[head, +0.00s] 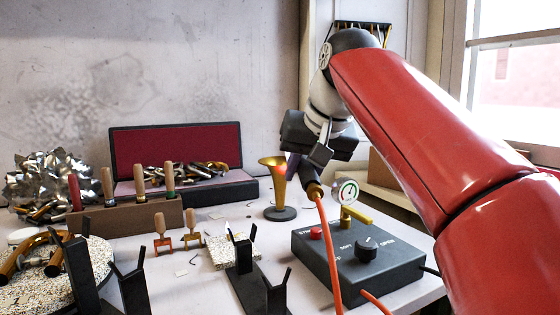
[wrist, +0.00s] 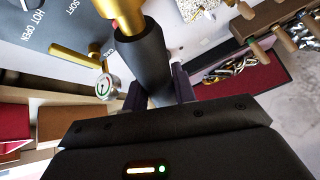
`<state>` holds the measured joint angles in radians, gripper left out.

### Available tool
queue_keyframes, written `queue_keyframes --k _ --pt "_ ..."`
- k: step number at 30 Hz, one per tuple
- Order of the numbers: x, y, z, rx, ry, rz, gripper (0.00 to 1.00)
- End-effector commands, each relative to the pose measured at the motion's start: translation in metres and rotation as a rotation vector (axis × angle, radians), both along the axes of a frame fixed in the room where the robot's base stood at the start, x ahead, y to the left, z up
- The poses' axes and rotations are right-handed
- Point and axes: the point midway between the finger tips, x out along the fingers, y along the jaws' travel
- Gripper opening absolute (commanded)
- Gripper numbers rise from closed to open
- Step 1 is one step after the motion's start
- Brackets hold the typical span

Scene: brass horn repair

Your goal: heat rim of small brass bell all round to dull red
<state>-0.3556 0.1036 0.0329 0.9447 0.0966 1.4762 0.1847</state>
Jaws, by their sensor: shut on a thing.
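The small brass bell (head: 275,188) stands upright, flared rim up, on a dark round stand (head: 280,214) in the head view. An orange-red glow shows on the right side of its rim; the rest of the visible rim is brass-coloured, and the far side is hard to see. My gripper (head: 312,160) is just right of the bell, shut on the black handle of a torch (head: 311,180). The torch's orange hose (head: 328,245) hangs from its brass end. The wrist view shows the torch handle (wrist: 150,62) between my fingers; the bell is not visible there.
A grey control box (head: 350,262) with dial, gauge (head: 347,193) and brass lever stands front right, near the hose. Dark upright brackets (head: 245,270) stand in front. A tool rack (head: 125,217), an open red-lined case (head: 180,150) and brass scrap are left.

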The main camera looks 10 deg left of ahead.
Motion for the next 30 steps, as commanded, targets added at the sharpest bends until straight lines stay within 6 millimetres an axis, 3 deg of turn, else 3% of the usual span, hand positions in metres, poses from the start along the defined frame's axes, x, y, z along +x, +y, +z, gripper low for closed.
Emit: queue_keyframes --k 18,30 --pt "0.034 -0.017 0.001 0.001 0.001 -0.002 0.04" --pt "0.038 -0.019 0.001 0.001 -0.001 -0.001 0.04"
